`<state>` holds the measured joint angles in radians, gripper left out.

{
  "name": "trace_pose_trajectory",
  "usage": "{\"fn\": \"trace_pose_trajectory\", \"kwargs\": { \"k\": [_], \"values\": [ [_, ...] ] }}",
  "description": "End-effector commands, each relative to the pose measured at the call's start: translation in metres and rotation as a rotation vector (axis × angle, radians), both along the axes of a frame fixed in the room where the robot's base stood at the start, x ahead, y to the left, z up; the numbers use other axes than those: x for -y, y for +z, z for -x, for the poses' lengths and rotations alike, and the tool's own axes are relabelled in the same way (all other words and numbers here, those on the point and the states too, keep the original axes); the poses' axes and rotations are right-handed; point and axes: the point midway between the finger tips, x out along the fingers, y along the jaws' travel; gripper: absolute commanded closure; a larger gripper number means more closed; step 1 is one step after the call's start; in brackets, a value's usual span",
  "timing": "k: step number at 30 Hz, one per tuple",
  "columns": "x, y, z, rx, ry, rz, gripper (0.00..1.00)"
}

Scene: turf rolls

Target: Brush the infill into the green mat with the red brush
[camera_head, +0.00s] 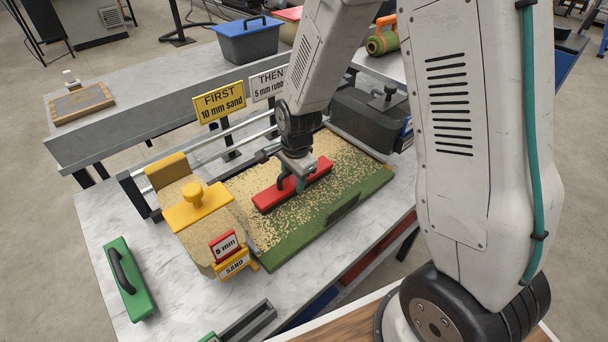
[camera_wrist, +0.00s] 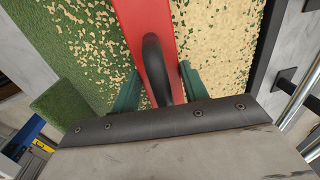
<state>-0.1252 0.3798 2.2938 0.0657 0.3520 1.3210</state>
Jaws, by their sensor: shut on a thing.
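The red brush (camera_head: 318,172) lies along the green mat (camera_head: 305,240), with its long body running from lower left to upper right in the head view. My gripper (camera_head: 297,180) is shut on the brush's black handle (camera_wrist: 157,68) from above. The red body also shows in the wrist view (camera_wrist: 140,20), with my teal fingers on both sides of the handle. Tan infill (camera_head: 346,158) covers much of the mat, thicker on the far side and speckled near the brush. The mat's front edge is bare green. The brush's bristles are hidden.
A green brush (camera_head: 128,277) lies at the table's left. Signs reading "FIRST 10 mm sand" (camera_head: 219,103) and "THEN 5 mm rubb…" (camera_head: 268,84) stand behind. A dark box (camera_head: 366,118) stands at back right.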

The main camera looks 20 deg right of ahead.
Motion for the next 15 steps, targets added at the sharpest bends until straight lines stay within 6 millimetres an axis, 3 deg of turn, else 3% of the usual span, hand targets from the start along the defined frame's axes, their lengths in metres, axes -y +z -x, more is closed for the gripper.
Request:
{"fn": "trace_pose_trajectory", "kwargs": {
  "k": [15],
  "values": [
    [-0.049, -0.001, -0.006, 0.0, 0.002, 0.0, 0.86]
  ]
}}
